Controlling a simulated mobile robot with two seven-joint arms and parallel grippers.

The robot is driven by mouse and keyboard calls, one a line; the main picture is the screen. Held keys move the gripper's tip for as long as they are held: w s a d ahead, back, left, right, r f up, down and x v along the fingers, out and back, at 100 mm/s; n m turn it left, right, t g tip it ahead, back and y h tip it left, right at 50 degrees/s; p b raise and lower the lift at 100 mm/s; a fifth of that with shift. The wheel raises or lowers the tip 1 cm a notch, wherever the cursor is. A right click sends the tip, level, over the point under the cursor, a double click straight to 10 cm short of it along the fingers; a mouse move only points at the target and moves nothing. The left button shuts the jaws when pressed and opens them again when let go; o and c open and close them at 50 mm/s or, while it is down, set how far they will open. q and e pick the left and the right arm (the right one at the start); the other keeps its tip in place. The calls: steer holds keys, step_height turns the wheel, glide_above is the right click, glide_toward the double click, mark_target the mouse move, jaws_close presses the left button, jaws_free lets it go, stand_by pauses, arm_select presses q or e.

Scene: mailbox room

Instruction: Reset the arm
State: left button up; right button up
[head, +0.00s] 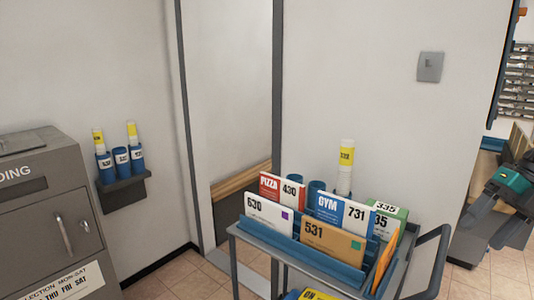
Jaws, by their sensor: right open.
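My right gripper (488,222) shows at the right edge of the head view, at the end of my dark arm with a teal part. Its fingers point down and to the left. They are apart, and nothing shows between them. It is to the right of the mail cart (432,240) and not touching it. My left gripper is not in view.
The cart holds several numbered envelopes and cards, such as 531 (330,243) and 630 (268,215), and a white tube (345,170). A grey collection box (45,205) stands left. A wall rack (123,192) holds blue tubes. Tiled floor (185,280) shows between.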

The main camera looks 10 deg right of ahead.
steer(key=s+a+f+m+t+y, duration=0.1)
steer(key=s+f+m+t+y, duration=0.15)
steer(key=s+f, duration=0.4)
steer(key=s+a+f+m+t+y, duration=0.1)
steer(key=s+f+m+y, duration=0.15)
steer(key=f, duration=0.65)
steer(key=s+a+f+m+t+y, duration=0.3)
steer(key=s+a+f+m+t, duration=0.3)
steer(key=a+f, duration=0.45)
steer(key=w+a+f+m+t+h, duration=0.1)
steer(key=w+a+m+t+h, duration=0.35)
steer(key=w+m+h, duration=0.45)
steer(key=s+a+m+g+h+p, duration=0.1)
steer(key=a+m, duration=0.3)
steer(key=a, duration=0.4)
steer(key=s+a+f+m+g+h+p, duration=0.1)
steer(key=s+a+m+g+h+p, duration=0.1)
steer(key=a, duration=0.6)
steer(key=shift+a+f+m+g, duration=0.3)
steer(key=shift+m+g, duration=0.3)
steer(key=shift+m, duration=0.6)
